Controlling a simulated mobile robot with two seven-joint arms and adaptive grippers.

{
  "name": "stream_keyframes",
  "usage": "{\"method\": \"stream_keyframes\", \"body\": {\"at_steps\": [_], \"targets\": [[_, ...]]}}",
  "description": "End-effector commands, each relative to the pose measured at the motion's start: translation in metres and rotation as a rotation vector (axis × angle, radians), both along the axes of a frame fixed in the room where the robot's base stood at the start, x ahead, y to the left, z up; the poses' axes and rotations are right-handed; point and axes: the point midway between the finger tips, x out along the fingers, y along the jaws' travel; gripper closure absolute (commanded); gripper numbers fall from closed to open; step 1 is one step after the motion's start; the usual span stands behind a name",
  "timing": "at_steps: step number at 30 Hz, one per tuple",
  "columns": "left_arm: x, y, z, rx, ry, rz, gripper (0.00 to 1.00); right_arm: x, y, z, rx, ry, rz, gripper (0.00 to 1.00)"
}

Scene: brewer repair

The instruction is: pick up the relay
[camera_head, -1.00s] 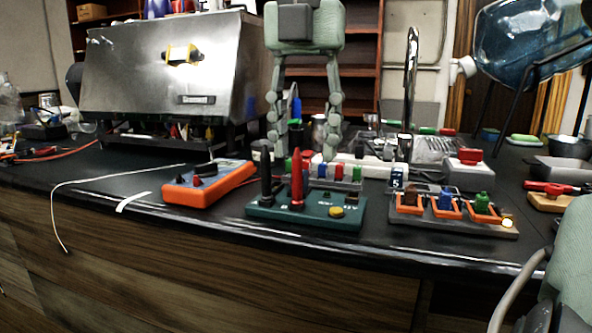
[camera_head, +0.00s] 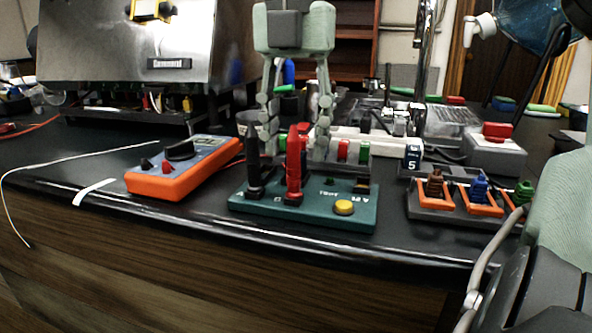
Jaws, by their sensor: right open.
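My right gripper (camera_head: 296,150) hangs from the top with its two pale green fingers pointing down and spread apart. It is open, and nothing shows clamped in it. Its fingertips are behind the green tester board (camera_head: 312,212), near a row of small blocks, including a red block (camera_head: 343,151) and a green block (camera_head: 364,151). I cannot tell which part is the relay. My left gripper is not in view.
An orange multimeter (camera_head: 180,168) lies left of the board. A rack of orange holders (camera_head: 437,203) with brown, blue and green pieces stands to the right. A steel machine (camera_head: 130,60) stands behind left. A thin white cable (camera_head: 75,163) crosses the front left counter.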

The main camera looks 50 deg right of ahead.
Motion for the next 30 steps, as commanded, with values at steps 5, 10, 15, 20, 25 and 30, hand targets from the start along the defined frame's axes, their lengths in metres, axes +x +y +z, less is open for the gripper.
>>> {"method": "stream_keyframes", "body": {"at_steps": [5,10,15,20,25,30], "targets": [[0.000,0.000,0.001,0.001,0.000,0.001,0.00,0.000,0.000,-0.020,0.002,0.001,0.001,0.57],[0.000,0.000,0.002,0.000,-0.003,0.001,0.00,0.000,0.000,-0.022,0.000,-0.001,-0.001,0.57],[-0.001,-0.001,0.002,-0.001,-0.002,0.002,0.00,0.000,0.000,-0.022,0.000,-0.001,0.000,0.67],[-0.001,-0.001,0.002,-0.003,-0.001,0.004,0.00,0.000,0.000,-0.022,0.000,-0.001,0.000,0.87],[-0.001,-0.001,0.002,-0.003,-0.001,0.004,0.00,0.000,0.000,-0.022,0.000,-0.001,0.000,1.00],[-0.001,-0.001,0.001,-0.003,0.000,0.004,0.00,0.000,0.000,-0.021,0.000,-0.001,0.000,1.00]]}}
